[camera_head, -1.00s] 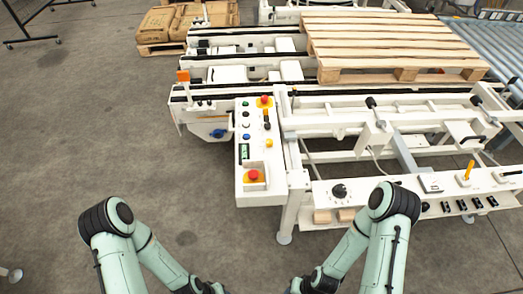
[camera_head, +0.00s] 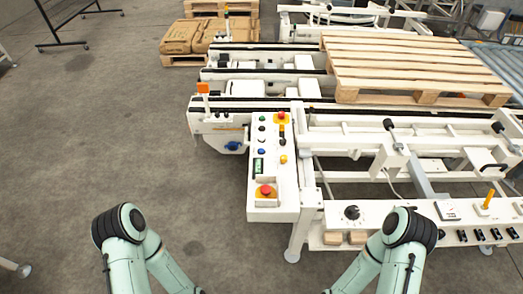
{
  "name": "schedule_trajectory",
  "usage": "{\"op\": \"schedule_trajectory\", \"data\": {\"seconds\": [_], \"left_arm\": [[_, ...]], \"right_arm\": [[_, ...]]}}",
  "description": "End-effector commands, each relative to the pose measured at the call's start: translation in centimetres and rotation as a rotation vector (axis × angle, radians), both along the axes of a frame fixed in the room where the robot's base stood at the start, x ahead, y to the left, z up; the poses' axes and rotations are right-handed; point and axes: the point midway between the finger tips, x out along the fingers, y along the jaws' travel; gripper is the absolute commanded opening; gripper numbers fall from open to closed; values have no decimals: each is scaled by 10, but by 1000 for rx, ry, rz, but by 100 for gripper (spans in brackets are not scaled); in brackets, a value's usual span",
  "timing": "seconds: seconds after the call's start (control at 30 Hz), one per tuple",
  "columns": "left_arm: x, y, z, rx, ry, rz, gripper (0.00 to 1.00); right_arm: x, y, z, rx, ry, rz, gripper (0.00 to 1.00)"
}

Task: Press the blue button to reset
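The white control panel (camera_head: 259,178) stands ahead of me at the front left of the palletizer. A small blue button (camera_head: 261,151) is on it, below a white and a green button and above the dark display. My two arms come in from the bottom, left and right of the panel. Both grippers are below the picture's lower edge, so I cannot see their fingers. Nothing of mine touches the panel.
Red emergency buttons sit at the panel's top (camera_head: 282,115) and bottom (camera_head: 265,191). A wooden pallet (camera_head: 400,64) lies on the machine. A lower console (camera_head: 400,212) with a black knob spans the right. The floor (camera_head: 100,150) at left is clear.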

Motion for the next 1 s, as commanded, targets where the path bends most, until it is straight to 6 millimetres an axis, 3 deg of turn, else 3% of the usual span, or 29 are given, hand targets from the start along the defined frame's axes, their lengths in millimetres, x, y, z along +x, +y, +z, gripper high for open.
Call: {"op": "schedule_trajectory", "data": {"seconds": [0.1, 0.27, 1.0], "left_arm": [[0, 0, 0, 0, 0, 0, 52], [0, 0, 0, 0, 0, 0, 0], [0, 0, 0, 0, 0, 0, 0]], "right_arm": [[0, 0, 0, 0, 0, 0, 43], [0, 0, 0, 0, 0, 0, 43], [0, 0, 0, 0, 0, 0, 43]]}}
